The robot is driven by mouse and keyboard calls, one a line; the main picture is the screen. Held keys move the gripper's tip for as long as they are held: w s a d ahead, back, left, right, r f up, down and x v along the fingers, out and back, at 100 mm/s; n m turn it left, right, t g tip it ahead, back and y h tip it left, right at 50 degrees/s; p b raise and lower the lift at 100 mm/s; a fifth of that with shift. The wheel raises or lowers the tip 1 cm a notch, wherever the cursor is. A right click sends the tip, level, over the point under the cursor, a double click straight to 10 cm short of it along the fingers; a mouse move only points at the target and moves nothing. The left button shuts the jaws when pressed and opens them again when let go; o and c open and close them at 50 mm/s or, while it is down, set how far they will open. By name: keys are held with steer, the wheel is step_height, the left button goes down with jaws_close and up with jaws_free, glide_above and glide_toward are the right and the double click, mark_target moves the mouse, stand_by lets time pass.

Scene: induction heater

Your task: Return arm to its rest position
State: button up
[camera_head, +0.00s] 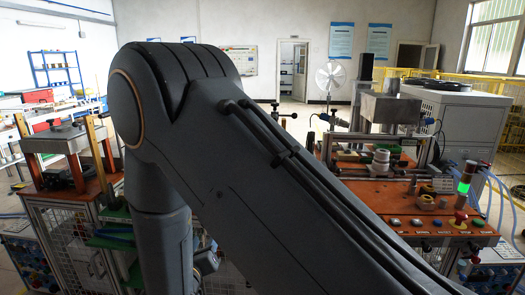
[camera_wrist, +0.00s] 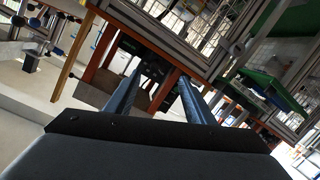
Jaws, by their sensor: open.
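My gripper (camera_wrist: 160,80) shows in the wrist view as two dark bluish fingers reaching out from a black plate. The fingers are apart, with nothing held between them. Beyond them is a dark gap beside an orange-edged frame, and the view is tilted. In the head view my grey arm fills the middle, bent at a high joint, with one link running down at the left. The gripper itself cannot be made out there.
An orange workbench (camera_head: 443,226) with buttons and a lit green signal lamp (camera_head: 464,183) stands at the right. Another bench with a metal box (camera_head: 55,139) stands at the left. A white cabinet (camera_head: 460,115) is behind the right bench. Pale floor shows at the back.

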steer(key=w+d+r+m+g+y, duration=0.15)
steer(key=d+g, duration=0.55)
steer(key=d, duration=0.7)
steer(key=s+d+r+m+g, duration=0.1)
steer(key=s+d+g, duration=0.3)
steer(key=s+d, duration=0.7)
steer(key=s+d+r+m+g+h, duration=0.1)
steer(key=s+d+g, duration=0.3)
steer(key=s+d, duration=0.7)
steer(key=shift+s+d+r+m, duration=0.15)
steer(key=shift+d+r+m, duration=0.1)
steer(key=shift+r+m, duration=0.3)
